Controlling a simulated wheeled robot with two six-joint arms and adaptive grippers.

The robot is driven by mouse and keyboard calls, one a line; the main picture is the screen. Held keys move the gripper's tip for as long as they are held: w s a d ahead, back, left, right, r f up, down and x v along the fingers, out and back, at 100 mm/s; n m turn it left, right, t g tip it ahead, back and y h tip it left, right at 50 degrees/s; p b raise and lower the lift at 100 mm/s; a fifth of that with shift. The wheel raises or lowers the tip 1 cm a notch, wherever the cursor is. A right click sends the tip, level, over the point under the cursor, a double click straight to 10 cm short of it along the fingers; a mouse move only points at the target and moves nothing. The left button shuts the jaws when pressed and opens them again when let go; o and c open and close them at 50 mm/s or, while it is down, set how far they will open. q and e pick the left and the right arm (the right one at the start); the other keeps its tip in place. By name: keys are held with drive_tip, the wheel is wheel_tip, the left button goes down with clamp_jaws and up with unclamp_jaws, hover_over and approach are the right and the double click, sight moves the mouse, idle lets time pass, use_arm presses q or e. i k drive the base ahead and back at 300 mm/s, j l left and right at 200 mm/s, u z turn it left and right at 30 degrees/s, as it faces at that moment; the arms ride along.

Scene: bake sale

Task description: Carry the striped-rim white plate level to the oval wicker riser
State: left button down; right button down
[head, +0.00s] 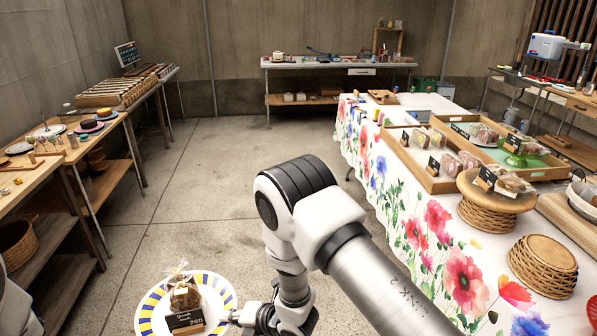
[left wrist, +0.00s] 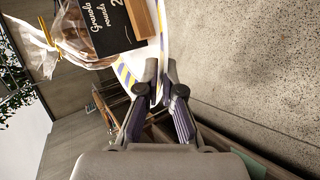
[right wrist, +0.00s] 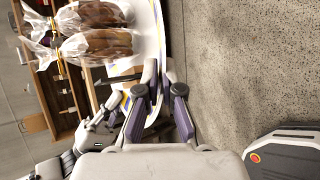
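The striped-rim white plate (head: 228,293), with a yellow and blue rim, is in the air above the floor at the bottom left of the head view. It looks about level. It carries clear tied bags of granola rounds (head: 184,293) and a black price sign (head: 185,322). My right gripper (right wrist: 154,82) is shut on its rim, and my left gripper (left wrist: 153,84) is shut on the rim too. In the head view, the left gripper is hidden. The oval wicker riser (head: 542,266) stands empty on the flowered table at the right.
A second wicker riser (head: 497,194) holding bagged goods and a sign is just behind it. Wooden trays (head: 432,180) of packed goods stand farther back on the flowered cloth (head: 418,228). A red object (head: 592,312) is at the right edge. The floor between the side tables is clear.

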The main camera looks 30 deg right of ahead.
sight(551, 250)
drive_tip(key=i+l+z, duration=0.1)
drive_tip(key=i, duration=0.75)
drive_tip(key=i+l+z, duration=0.1)
drive_tip(key=i, duration=0.75)
drive_tip(key=z, duration=0.45)
drive_tip(key=i+z, duration=0.1)
drive_tip(key=z, duration=0.35)
drive_tip(key=j+z, duration=0.1)
drive_tip(key=z, duration=0.8)
drive_tip(key=i+j, duration=0.05)
drive_tip(key=j, duration=0.05)
